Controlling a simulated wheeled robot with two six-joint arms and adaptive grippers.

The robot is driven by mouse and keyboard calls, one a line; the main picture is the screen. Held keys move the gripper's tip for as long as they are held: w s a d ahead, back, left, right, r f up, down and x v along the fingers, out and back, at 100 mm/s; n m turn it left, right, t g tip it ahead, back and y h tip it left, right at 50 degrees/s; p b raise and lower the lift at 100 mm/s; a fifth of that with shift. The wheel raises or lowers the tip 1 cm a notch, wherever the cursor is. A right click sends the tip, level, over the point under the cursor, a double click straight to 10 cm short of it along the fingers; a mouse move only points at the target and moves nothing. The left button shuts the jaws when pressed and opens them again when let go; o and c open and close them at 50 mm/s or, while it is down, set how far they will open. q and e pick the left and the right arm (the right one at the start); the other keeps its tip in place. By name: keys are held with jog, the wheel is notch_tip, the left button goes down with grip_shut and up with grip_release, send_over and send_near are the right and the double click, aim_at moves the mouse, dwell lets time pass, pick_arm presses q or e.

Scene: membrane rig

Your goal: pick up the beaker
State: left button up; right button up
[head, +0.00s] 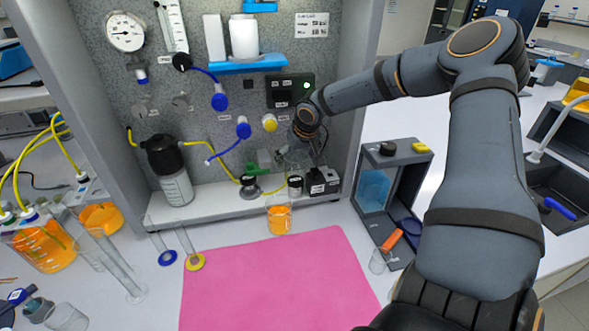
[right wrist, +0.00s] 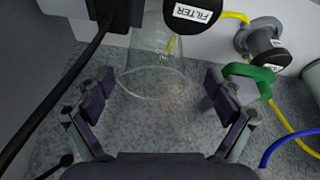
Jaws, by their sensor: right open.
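A clear, empty glass beaker (right wrist: 150,65) shows in the right wrist view, its round rim facing my right gripper (right wrist: 158,90). The gripper is open, one finger on each side of the rim, with visible gaps. In the head view, the right gripper (head: 304,148) hangs over the rig's shelf, and the clear glass (head: 293,162) beneath it is faint and partly hidden. Another small beaker holding orange liquid (head: 280,219) stands in front of the shelf. My left gripper is not in view.
A black-capped filter (right wrist: 193,14) sits close beside the clear beaker. A green clip (right wrist: 250,75) is near the right finger, and a black cable (right wrist: 70,75) runs past the left finger. A pink mat (head: 270,280) lies clear in front.

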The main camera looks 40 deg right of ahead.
jog(key=shift+d+f, duration=0.15)
jog(key=shift+f, duration=0.05)
jog(key=p+x, duration=0.1)
jog(key=x, duration=0.3)
jog(key=shift+w+d+f, duration=0.1)
jog(key=shift+d+f, duration=0.1)
jog(key=shift+f, duration=0.1)
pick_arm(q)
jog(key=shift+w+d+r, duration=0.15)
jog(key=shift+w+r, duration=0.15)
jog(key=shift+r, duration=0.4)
pick_arm(e)
jog(key=shift+r, duration=0.1)
jog(key=shift+c, duration=0.4)
jog(key=shift+c, duration=1.1)
jog(key=c, duration=1)
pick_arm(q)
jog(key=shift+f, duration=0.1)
pick_arm(e)
jog(key=shift+a, duration=0.1)
